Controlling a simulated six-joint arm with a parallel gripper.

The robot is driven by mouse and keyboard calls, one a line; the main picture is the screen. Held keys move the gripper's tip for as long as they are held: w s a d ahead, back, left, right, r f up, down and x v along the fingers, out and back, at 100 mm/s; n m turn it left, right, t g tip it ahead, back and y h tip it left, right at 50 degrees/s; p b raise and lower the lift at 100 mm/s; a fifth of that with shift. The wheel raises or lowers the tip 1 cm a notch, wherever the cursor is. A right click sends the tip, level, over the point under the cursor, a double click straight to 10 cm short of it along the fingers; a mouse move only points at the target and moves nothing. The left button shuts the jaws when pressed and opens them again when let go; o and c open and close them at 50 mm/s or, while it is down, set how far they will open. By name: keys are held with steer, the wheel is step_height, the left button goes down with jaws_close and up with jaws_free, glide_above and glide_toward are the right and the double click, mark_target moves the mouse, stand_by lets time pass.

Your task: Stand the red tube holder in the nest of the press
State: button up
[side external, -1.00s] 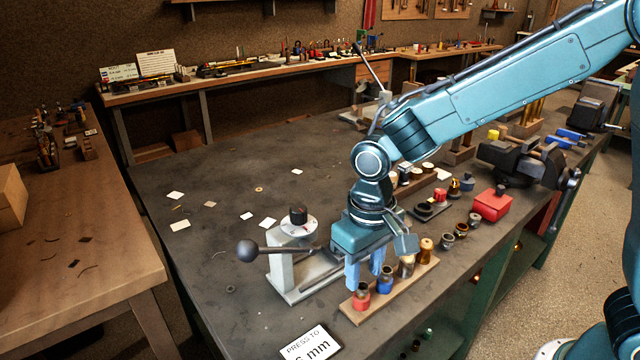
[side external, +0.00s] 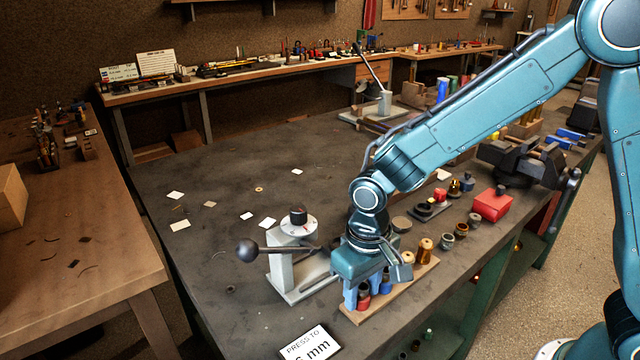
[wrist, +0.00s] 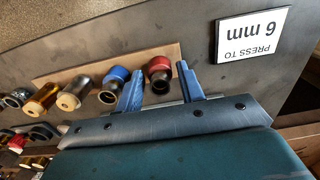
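The red tube holder (side external: 364,299) stands at the near end of a wooden rack (side external: 391,301). It also shows in the wrist view (wrist: 158,66), with a dark opening at one end. My gripper (side external: 366,297) is lowered over that end of the rack, with one blue finger on each side of the red holder. In the wrist view the fingers (wrist: 160,88) are apart, with a gap beside the holder. The press (side external: 284,275) stands just left of the rack, with a lever, a black ball and a dial on top. My gripper partly covers its right side, and I cannot make out the nest.
A blue holder (wrist: 115,75) stands close beside the red one, with tan and brass holders further along the rack. A sign (side external: 308,343) reading "PRESS TO 6 mm" lies in front. A red box (side external: 491,205) and a vise stand to the right. The bench left of the press is mostly clear.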

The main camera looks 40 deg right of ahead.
mark_target(362, 285)
steer(key=c, duration=0.8)
steer(key=shift+r, duration=0.1)
steer(key=shift+r, duration=0.1)
steer(key=shift+r, duration=3.75)
steer(key=shift+w, duration=0.1)
steer(key=shift+w+d+r, duration=0.2)
steer(key=shift+w+d, duration=0.8)
steer(key=shift+w, duration=1.05)
steer(key=shift+w+d+r, duration=0.15)
steer(key=shift+w+d, duration=0.85)
steer(key=shift+w, duration=1.1)
steer(key=shift+w+d+r, duration=0.2)
steer(key=shift+w+d, duration=0.8)
steer(key=shift+w, duration=1.05)
